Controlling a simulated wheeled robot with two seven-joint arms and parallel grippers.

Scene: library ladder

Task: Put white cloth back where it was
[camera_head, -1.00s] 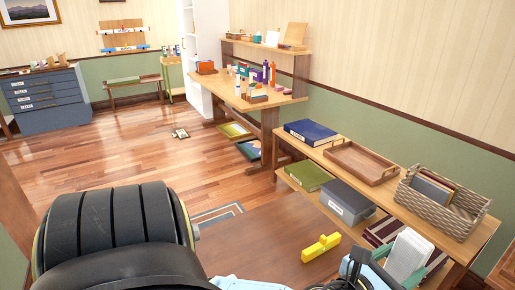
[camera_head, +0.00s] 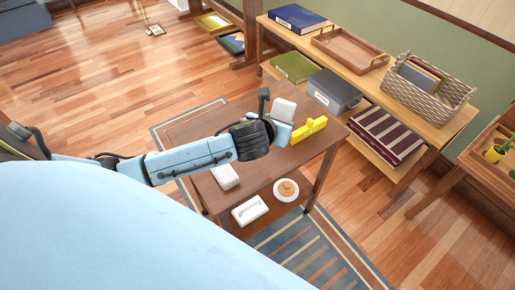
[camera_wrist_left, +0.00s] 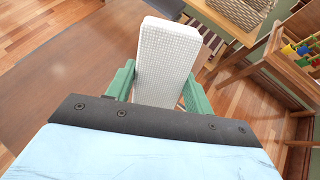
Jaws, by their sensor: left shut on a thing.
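The white cloth is a pale folded block with a fine woven grid, and it shows in the left wrist view (camera_wrist_left: 167,55) and in the head view (camera_head: 284,109). My left gripper (camera_wrist_left: 160,86) is shut on it, with one green finger on each side. In the head view my left gripper (camera_head: 276,119) is over the far part of the small brown table (camera_head: 205,125). I cannot tell whether the cloth touches the tabletop. My right gripper is not in view.
A yellow object (camera_head: 308,130) is on the table close beside the held cloth. A white block (camera_head: 225,177) is at its near edge. The lower shelf holds a white item (camera_head: 250,210) and a round lidded thing (camera_head: 286,190). A bench (camera_head: 375,95) with a basket (camera_head: 430,86) stands behind.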

